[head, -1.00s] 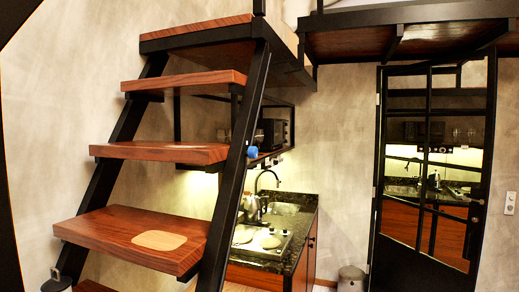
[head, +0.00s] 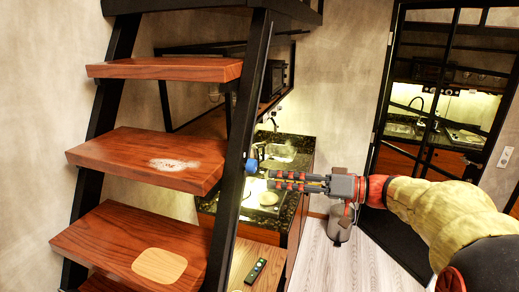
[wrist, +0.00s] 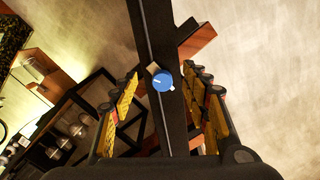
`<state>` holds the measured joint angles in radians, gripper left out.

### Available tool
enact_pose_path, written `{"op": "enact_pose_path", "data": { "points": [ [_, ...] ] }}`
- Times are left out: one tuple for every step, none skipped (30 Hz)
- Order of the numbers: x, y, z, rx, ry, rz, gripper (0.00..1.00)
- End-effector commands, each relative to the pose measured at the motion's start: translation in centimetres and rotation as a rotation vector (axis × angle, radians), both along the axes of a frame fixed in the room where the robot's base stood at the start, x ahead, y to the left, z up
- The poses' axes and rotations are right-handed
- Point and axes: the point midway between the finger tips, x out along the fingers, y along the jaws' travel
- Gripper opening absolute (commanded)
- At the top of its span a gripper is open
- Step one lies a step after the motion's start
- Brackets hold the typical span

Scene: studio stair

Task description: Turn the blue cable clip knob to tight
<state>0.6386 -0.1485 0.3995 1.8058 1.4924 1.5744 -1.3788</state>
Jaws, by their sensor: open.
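The blue cable clip knob (head: 251,166) is fixed to the black stair stringer (head: 241,130), about level with a wooden tread. In the wrist view the knob (wrist: 163,82) is a round blue dial with a pale pointer line, near the middle of the picture on the black stringer. My gripper (head: 275,181) is open and empty, reaching in from the right, its fingertips a little right of and below the knob in the head view. In the wrist view the fingers (wrist: 165,95) stand to either side of the knob and stringer, apart from the knob.
Wooden treads (head: 145,160) run left of the stringer; one bears a whitish patch, a lower one a pale round-cornered board (head: 159,265). A black remote (head: 256,271) lies on a wooden surface below my gripper. A kitchen counter (head: 300,190) stands behind. A bin (head: 340,222) is on the floor.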

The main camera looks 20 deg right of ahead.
Motion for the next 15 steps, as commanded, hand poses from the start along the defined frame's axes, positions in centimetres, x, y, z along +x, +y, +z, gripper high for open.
{"op": "enact_pose_path", "data": {
  "points": [
    [0.4, -0.9, 1.2, 0.013, -0.030, -0.012, 0.46],
    [0.6, -1.3, 1.6, 0.020, -0.044, -0.017, 0.46],
    [0.8, -1.6, 1.9, 0.024, -0.060, -0.023, 0.46],
    [0.9, -1.8, 2.0, 0.027, -0.068, -0.026, 0.46],
    [1.1, -1.8, 2.1, 0.030, -0.073, -0.027, 0.46],
    [1.3, -1.6, 2.2, 0.031, -0.078, -0.027, 0.46],
    [1.5, -1.3, 2.2, 0.031, -0.079, -0.027, 0.46],
    [1.6, -1.0, 2.2, 0.031, -0.079, -0.026, 0.46],
    [1.9, -0.6, 2.2, 0.031, -0.079, -0.025, 0.46],
    [2.2, -0.2, 2.2, 0.030, -0.079, -0.026, 0.46],
    [2.5, 0.3, 2.2, 0.030, -0.078, -0.024, 0.46],
    [2.9, 0.8, 2.3, 0.031, -0.079, -0.025, 0.46],
    [3.2, 1.2, 2.3, 0.030, -0.078, -0.024, 0.46],
    [3.4, 1.6, 2.3, 0.030, -0.078, -0.024, 0.46],
    [3.8, 2.1, 2.3, 0.030, -0.077, -0.024, 0.46]
  ]
}}
